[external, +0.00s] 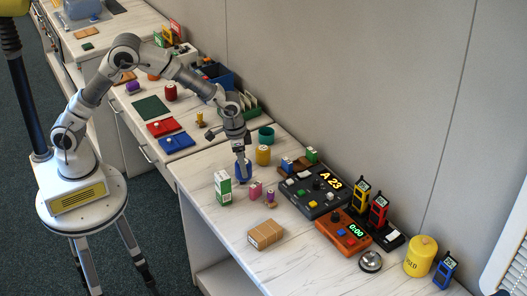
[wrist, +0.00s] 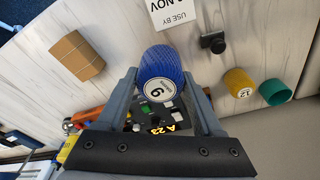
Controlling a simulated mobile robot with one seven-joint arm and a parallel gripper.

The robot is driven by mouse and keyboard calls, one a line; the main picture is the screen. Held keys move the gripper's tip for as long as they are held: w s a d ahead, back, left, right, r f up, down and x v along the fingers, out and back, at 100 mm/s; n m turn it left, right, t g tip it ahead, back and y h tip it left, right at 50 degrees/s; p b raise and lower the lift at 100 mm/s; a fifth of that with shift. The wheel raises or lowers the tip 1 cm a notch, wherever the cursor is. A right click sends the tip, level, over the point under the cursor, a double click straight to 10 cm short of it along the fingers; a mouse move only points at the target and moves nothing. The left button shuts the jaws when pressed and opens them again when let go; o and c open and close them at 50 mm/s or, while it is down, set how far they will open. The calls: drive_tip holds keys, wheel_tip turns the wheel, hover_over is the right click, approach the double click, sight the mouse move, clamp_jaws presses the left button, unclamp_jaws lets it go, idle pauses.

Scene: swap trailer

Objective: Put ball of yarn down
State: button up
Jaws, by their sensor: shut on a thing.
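The blue ball of yarn (wrist: 160,62) has a ribbed surface and a round white label with a digit. It sits between the two fingers of my gripper (wrist: 161,76) in the wrist view, and both fingers press on its sides. In the external view my gripper (external: 241,160) points down at the counter (external: 205,172), with the blue ball of yarn (external: 243,173) low at its tips, just behind a white and green carton. I cannot tell whether the ball touches the counter or hangs slightly above it.
The carton (external: 223,188) stands close in front. A yellow cylinder (external: 262,155) and a teal cup (external: 266,135) stand behind. Pink (external: 255,191) and purple (external: 270,198) pieces, a dark console (external: 315,190) and a brown box (external: 265,234) are to the right. The counter's near left is bare.

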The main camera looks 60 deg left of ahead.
drive_tip(key=s+a+n+p, duration=0.1)
drive_tip(key=s+a+n, duration=0.1)
drive_tip(key=a, duration=1.2)
drive_tip(key=s+a+n+y+p, duration=0.1)
drive_tip(key=s+a+n+p, duration=0.1)
drive_tip(key=a, duration=1.1)
drive_tip(key=shift+s+a+f+n, duration=0.2)
drive_tip(key=shift+s+a+n, duration=0.15)
drive_tip(key=shift+s+n, duration=0.6)
drive_tip(key=shift+s+d, duration=0.1)
